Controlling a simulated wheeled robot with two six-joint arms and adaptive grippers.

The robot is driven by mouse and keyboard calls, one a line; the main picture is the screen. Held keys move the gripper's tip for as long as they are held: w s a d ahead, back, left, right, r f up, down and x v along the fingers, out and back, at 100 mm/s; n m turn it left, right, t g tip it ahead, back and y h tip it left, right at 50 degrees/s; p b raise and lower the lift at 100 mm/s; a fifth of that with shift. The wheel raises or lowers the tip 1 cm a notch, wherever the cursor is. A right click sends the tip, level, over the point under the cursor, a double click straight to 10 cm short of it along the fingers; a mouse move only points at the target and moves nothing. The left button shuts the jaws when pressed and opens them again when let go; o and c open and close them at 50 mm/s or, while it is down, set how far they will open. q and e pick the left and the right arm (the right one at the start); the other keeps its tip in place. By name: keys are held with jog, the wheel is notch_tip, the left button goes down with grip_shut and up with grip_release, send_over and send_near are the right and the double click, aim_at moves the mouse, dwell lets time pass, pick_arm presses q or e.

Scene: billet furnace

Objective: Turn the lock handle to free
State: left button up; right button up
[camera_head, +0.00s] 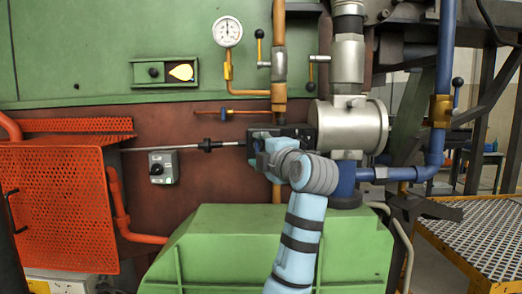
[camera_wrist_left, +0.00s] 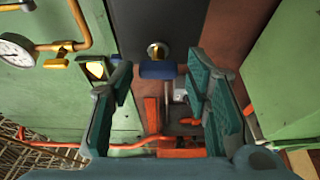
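No handle is labelled as the lock, so I cannot tell for sure which one it is. In the head view a small blue handle (camera_head: 223,114) sits on an orange rod, left of my left gripper (camera_head: 262,142). A blue bar (camera_wrist_left: 158,70) with a brass round part (camera_wrist_left: 157,50) shows between the fingertips; no contact is visible. My right gripper is in neither view.
A grey switch box (camera_head: 163,167) with a black knob is on the red wall, near a metal rod (camera_head: 180,148). A gauge (camera_head: 228,31) and upright pipes stand above. A green housing (camera_head: 210,240) lies below; an orange mesh guard (camera_head: 60,210) is at left.

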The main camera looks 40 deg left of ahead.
pick_arm(q)
jog(key=v, duration=1.2)
